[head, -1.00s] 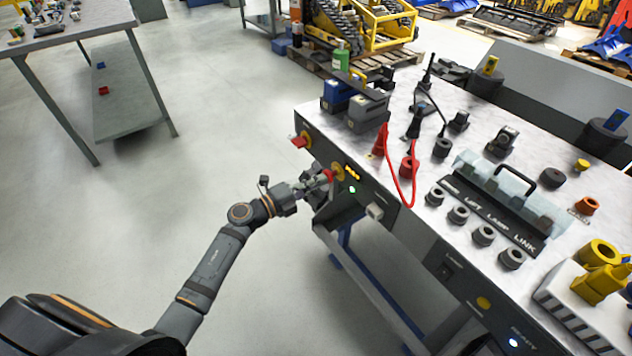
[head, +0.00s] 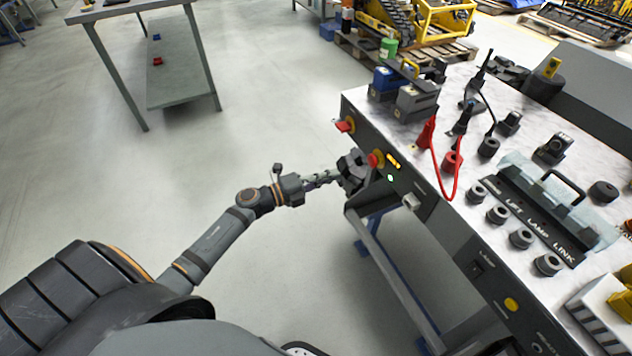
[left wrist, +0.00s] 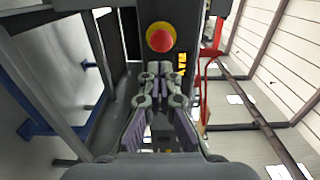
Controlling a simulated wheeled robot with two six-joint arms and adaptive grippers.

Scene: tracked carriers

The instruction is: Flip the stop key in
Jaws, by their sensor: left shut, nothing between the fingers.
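My left gripper (head: 354,172) is shut and empty, close in front of the panel beside the red button. In the left wrist view its closed fingertips (left wrist: 160,68) are just below the button; contact cannot be told. My right gripper is out of view.
Amber marks and a green light (head: 390,178) are by the button. On the bench (head: 440,185) stand dark blocks, a red cable (head: 445,180) and a clear-covered link holder (head: 545,210). A frame bar (head: 395,270) runs under the panel.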

